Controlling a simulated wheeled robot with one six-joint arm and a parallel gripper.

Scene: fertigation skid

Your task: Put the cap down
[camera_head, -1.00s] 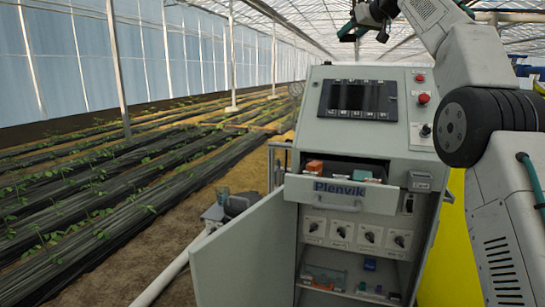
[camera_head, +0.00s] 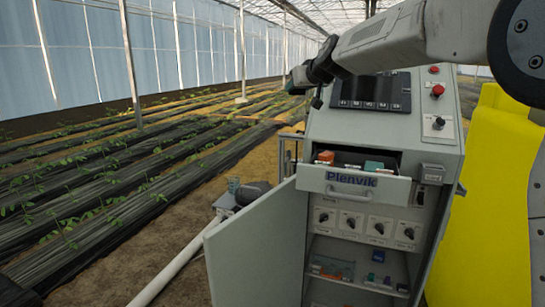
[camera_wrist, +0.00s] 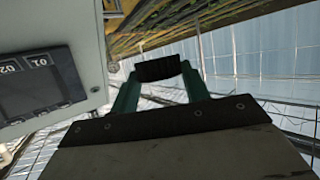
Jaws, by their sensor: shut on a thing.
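My gripper (camera_wrist: 157,75) is shut on the cap (camera_wrist: 158,66), a black ribbed cylinder held across its green fingertips in the wrist view. In the head view my gripper (camera_head: 297,80) is at the upper left end of my arm, in the air beside the top left of the grey cabinet (camera_head: 326,127). The cap is too small and dark there to make out for sure. It touches nothing but the fingers in the wrist view.
The cabinet's drawer (camera_head: 353,188) is pulled open with orange and teal items inside. Its lower door (camera_head: 255,250) stands open. A row of knobs and a shelf (camera_head: 335,288) with small items are below. A screen (camera_head: 370,92) shows behind my arm. Crop rows lie left.

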